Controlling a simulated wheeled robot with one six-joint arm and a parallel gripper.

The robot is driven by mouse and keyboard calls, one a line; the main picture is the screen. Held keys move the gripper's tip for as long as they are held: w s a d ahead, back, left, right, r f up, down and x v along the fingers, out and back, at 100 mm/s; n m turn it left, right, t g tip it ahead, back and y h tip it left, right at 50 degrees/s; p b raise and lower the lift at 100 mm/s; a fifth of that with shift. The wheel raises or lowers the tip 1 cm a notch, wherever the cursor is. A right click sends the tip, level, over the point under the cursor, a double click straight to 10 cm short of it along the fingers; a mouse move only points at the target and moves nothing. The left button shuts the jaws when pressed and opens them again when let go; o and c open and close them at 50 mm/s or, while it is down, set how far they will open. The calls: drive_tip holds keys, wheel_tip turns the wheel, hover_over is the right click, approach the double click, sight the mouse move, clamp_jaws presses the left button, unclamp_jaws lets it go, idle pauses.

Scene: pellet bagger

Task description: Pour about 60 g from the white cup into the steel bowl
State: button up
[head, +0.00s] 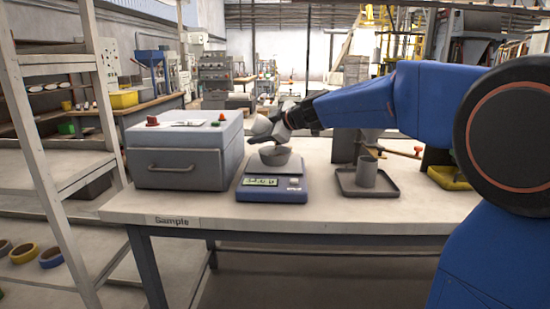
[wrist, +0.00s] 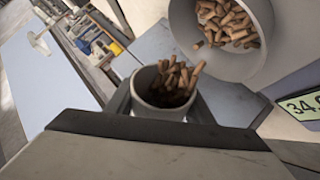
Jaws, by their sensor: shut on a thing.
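My gripper (head: 284,122) is shut on the white cup (head: 261,126) and holds it tilted just above the steel bowl (head: 275,159). The wrist view shows the cup (wrist: 146,104) with tan pellets inside, heaped near its rim. The bowl (wrist: 262,62) sits beyond the cup in that view, with a layer of pellets at its bottom. The bowl stands on a blue scale (head: 270,195). The scale's green display (wrist: 304,104) begins with 34 and is cut off by the picture's edge.
A grey box (head: 182,168) with a handle stands left of the scale. A grey cylinder (head: 366,172) stands in a dark tray (head: 368,190) to the right, with a yellow tray (head: 449,178) beyond. The table front (head: 330,217) is clear.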

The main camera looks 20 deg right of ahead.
idle(0.4)
drive_tip(key=shift+r, duration=0.25)
drive_tip(key=shift+a+f+n+g+h, duration=0.2)
drive_tip(key=shift+f+n+g+h, duration=0.25)
drive_tip(key=shift+h, duration=0.35)
drive_tip(key=shift+r, duration=0.1)
drive_tip(key=shift+r+n, duration=0.15)
drive_tip(key=shift+n, duration=0.1)
